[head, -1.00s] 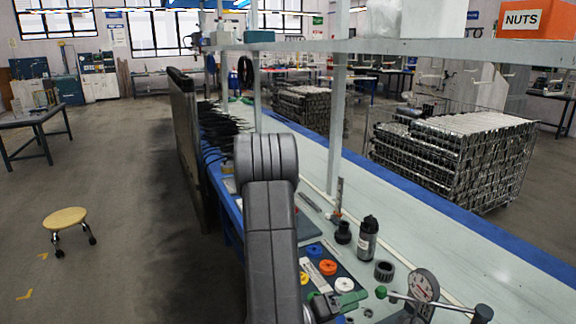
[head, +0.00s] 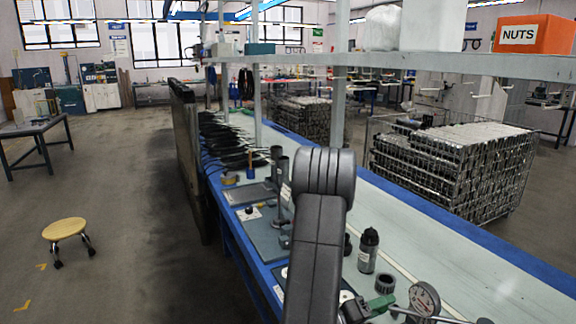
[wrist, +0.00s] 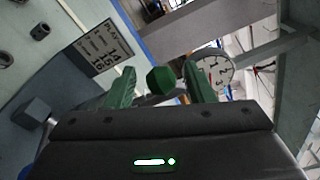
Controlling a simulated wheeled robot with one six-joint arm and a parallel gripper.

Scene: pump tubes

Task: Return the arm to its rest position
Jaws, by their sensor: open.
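My arm reaches over the bench in the head view and hides part of it. My gripper (head: 368,306) is low in the head view, left of the round dial gauge (head: 424,299). In the wrist view its two green fingers (wrist: 160,88) stand apart. A dark green knob (wrist: 160,80) shows between them; I cannot tell whether it touches a finger. The gauge (wrist: 214,72) shows just beyond the right finger. No held object is visible.
A black bottle (head: 368,250) and a dark ring (head: 385,283) stand on the bench (head: 440,245) near my gripper. Dark upright tubes (head: 282,195) stand left of my arm. An overhead shelf (head: 440,63) carries an orange NUTS box (head: 535,34).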

